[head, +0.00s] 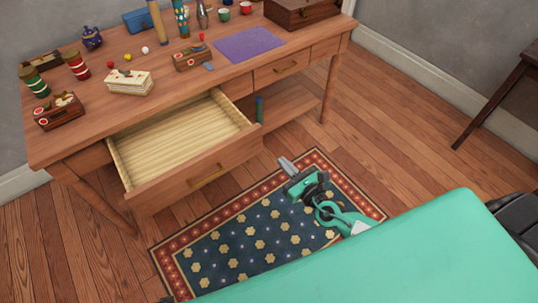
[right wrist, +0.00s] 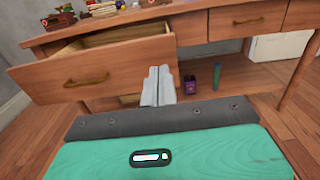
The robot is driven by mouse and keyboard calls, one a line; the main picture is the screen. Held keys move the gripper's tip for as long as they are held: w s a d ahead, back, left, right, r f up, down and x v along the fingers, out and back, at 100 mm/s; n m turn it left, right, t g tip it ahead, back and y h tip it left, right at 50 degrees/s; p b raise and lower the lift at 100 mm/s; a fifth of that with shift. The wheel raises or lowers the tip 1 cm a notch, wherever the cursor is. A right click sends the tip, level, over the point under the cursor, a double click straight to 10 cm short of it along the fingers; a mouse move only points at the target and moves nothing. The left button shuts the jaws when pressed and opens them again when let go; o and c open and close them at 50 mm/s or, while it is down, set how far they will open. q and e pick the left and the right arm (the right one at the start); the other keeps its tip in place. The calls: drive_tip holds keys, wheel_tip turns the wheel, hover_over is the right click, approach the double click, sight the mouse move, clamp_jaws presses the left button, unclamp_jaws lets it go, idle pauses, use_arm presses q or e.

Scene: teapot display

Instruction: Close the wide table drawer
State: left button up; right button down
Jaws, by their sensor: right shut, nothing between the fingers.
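The wide table drawer (head: 180,145) is pulled well out of the wooden table and is empty inside. Its front carries a bar handle (head: 207,177). In the right wrist view the drawer front (right wrist: 110,68) fills the upper left, with its handle (right wrist: 86,81) in sight. My right gripper (head: 287,165) is in front of the table, to the right of the drawer front and apart from it in the head view. Its fingers (right wrist: 158,86) are shut with nothing between them; in the right wrist view they overlap the right end of the drawer front. My left gripper is not in view.
The tabletop (head: 150,58) holds a purple cloth (head: 248,44), a wooden box (head: 300,10), a stack of cards (head: 129,82) and several small items. A narrower drawer (head: 295,64) at right is shut. A patterned rug (head: 255,240) lies on the floor in front.

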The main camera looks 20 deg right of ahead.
drive_tip(key=p, duration=0.1)
approach(255, 131)
drive_tip(key=x, duration=0.5)
drive_tip(key=shift+w+a, duration=0.15)
drive_tip(key=shift+w, duration=0.05)
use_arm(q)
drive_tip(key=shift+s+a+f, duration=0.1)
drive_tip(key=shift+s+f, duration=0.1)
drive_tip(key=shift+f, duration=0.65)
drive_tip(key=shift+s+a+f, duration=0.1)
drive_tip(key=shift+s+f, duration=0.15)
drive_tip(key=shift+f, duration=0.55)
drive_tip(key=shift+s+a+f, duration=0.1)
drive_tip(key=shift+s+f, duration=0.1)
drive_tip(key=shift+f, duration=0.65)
use_arm(e)
drive_tip(key=shift+w+a, duration=0.2)
drive_tip(key=shift+w, duration=0.45)
drive_tip(key=shift+w, duration=0.15)
